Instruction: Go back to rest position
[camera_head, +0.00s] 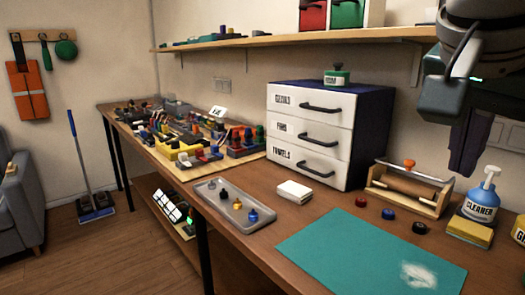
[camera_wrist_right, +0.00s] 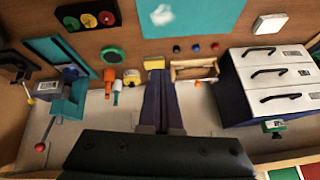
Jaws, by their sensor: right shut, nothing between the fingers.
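My right gripper (camera_head: 462,165) hangs at the upper right of the head view, raised above the bench in front of the wall. Its dark fingers point down, are shut together and hold nothing. In the right wrist view the gripper (camera_wrist_right: 159,84) is seen from above, with its closed fingers over the back of the bench. My left gripper is in neither view.
Near the right gripper are a paper roll holder (camera_head: 410,188), a blue cleaner bottle (camera_head: 480,200) and a yellow sponge (camera_head: 469,231). A drawer cabinet (camera_head: 312,133) stands to the left. A shelf (camera_head: 300,38) runs above. The teal mat (camera_head: 345,250) has a white smear.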

